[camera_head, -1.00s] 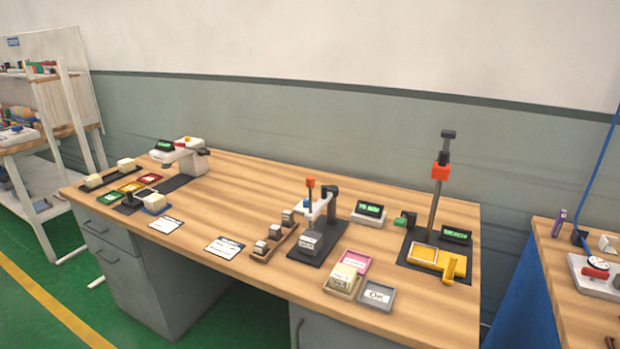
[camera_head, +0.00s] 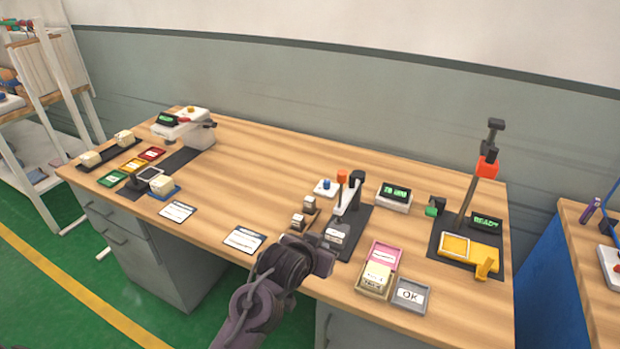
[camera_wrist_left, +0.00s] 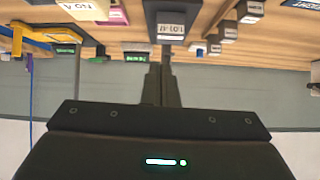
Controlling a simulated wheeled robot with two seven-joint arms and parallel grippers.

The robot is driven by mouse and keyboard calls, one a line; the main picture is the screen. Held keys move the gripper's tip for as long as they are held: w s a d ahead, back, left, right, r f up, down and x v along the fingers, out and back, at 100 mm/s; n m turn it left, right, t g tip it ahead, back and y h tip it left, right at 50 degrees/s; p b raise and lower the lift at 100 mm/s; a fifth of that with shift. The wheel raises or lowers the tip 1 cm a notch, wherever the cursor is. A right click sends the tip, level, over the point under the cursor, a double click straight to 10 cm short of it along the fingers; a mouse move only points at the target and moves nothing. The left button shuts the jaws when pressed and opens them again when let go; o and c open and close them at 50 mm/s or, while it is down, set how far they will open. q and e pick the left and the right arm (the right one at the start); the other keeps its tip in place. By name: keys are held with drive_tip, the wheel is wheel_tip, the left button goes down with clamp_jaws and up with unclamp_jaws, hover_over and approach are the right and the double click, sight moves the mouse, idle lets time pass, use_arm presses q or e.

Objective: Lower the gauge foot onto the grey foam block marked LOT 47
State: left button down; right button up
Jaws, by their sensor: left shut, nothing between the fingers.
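The grey foam block (camera_head: 335,237) sits on the dark base of the gauge stand (camera_head: 354,215), near the table's front edge. Its LOT 47 label shows upside down on the block in the left wrist view (camera_wrist_left: 170,29). The gauge has an orange knob (camera_head: 342,177) above a pale arm; the foot is too small to make out. My left gripper (camera_head: 325,250) is just in front of the block, shut and empty. Its closed fingers (camera_wrist_left: 160,80) point toward the block in the wrist view; I cannot tell whether they touch it. My right gripper is not in view.
A rack with small grey blocks (camera_head: 299,221) stands left of the gauge, partly behind my gripper. A display (camera_head: 394,196) stands behind.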

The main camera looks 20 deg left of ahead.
use_arm(q)
drive_tip(key=w+a+r+t, duration=0.1)
drive_tip(key=w+r+t, duration=0.1)
drive_tip(key=r, duration=0.7)
drive_tip(key=w+r+t, duration=0.2)
drive_tip(key=r, duration=0.8)
drive_tip(key=w+f+p, duration=0.5)
drive_tip(key=w+f, duration=0.2)
drive_tip(key=w, duration=0.2)
drive_tip(key=shift+w+a+n, duration=0.2)
drive_tip(key=shift+w+n, duration=0.1)
drive_tip(key=shift+n, duration=0.1)
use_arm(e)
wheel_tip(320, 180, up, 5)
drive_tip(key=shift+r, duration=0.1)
use_arm(q)
drive_tip(key=shift+f, duration=0.15)
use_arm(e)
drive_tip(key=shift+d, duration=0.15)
